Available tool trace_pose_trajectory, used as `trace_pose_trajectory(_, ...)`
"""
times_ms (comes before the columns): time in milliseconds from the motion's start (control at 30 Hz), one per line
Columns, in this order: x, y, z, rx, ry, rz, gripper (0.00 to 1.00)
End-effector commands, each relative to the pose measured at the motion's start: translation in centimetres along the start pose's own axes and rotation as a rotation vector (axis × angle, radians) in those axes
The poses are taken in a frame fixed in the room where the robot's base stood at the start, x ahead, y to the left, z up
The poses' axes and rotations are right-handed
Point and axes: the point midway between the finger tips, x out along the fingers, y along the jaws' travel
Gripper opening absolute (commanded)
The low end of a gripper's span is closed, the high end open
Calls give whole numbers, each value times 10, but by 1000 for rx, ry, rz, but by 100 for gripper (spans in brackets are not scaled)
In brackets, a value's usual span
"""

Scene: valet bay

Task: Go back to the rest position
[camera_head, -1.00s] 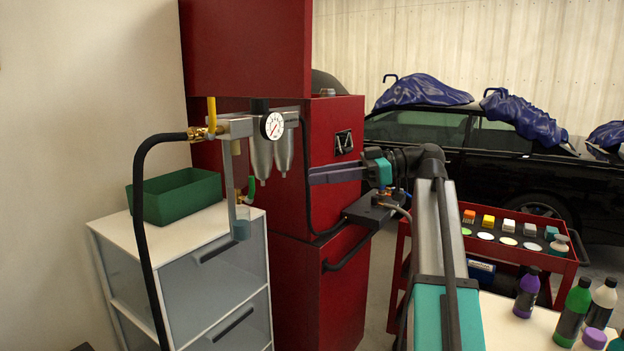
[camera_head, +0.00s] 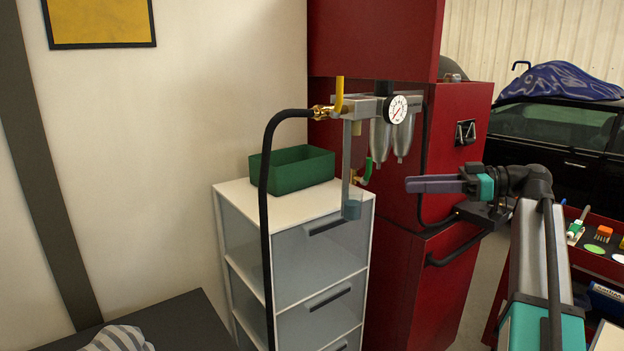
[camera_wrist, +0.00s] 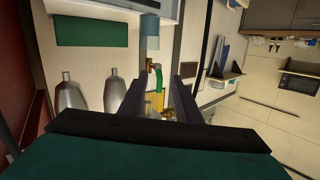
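My gripper (camera_head: 410,185) is at the right of centre in the head view, its dark fingers pointing left. It is held in the air in front of the red cabinet (camera_head: 395,285). In the wrist view my gripper (camera_wrist: 160,82) shows two dark fingers apart, with nothing held between them. Beyond the gap, a green lever (camera_wrist: 158,75) and brass fittings of the air unit show. In the head view the air unit's pressure gauge (camera_head: 396,109) is above and left of the fingertips.
A black hose (camera_head: 265,200) hangs left of the air unit. A green bin (camera_head: 292,172) sits on the white drawer unit (camera_head: 235,195). A striped cloth (camera_head: 118,340) lies on a dark surface at lower left. A red cart (camera_head: 590,262) and a black car (camera_head: 555,140) are at right.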

Motion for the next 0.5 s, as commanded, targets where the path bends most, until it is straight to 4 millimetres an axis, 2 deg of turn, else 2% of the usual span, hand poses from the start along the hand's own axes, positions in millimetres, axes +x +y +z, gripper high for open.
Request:
trace_pose_trajectory(33,11,4,15,23,4,-19,30)
trace_pose_trajectory(200,41,14,60,91,9,-66,30)
trace_pose_trajectory(500,94,20,150,222,-31,-123,30)
